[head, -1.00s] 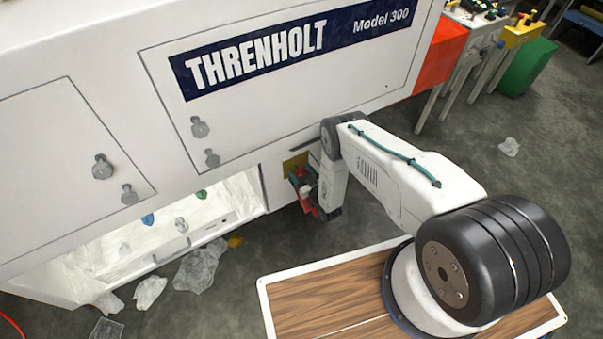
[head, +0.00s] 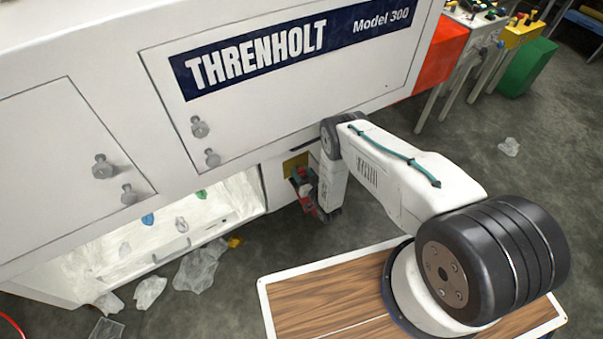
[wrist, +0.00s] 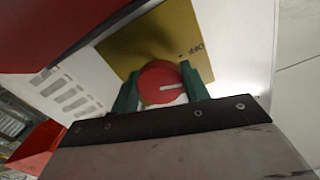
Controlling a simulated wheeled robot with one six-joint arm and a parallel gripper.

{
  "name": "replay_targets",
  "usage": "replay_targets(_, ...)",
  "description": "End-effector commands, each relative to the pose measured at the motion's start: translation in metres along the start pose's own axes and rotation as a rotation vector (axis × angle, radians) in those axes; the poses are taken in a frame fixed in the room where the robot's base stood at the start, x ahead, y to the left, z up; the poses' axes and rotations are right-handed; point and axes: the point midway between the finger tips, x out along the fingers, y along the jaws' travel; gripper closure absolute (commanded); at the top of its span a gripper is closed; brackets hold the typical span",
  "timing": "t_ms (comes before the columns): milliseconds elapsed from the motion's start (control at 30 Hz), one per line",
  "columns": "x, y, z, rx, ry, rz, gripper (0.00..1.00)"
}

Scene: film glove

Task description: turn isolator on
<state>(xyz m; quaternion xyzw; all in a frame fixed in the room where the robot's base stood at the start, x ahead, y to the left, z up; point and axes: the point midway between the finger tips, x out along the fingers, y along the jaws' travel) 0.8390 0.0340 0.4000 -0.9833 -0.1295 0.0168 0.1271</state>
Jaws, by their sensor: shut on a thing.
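The isolator is a round red knob (wrist: 160,84) with a pale line across its face, in front of a yellow plate (wrist: 135,45) in the wrist view. Part of the word "OFF" shows at the plate's right edge. My gripper (wrist: 162,90) has its two green fingers on either side of the knob and is shut on it. The pale line lies nearly level. In the head view the yellow plate (head: 294,162) sits low on the white machine, and my gripper (head: 300,183) is at it, with the knob not clearly visible.
The white Threnholt machine (head: 300,110) fills the left, with an open lit bay (head: 130,260) below. Plastic scraps (head: 196,268) lie on the floor. A red box (head: 440,55) and a green bin (head: 527,67) stand at the right.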

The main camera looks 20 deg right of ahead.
Motion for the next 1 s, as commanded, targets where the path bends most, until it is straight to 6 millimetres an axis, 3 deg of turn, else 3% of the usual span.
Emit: replay_targets(1000, -0.0005, 0.0007, 0.0001, 0.957, 0.001, 0.002, 0.78)
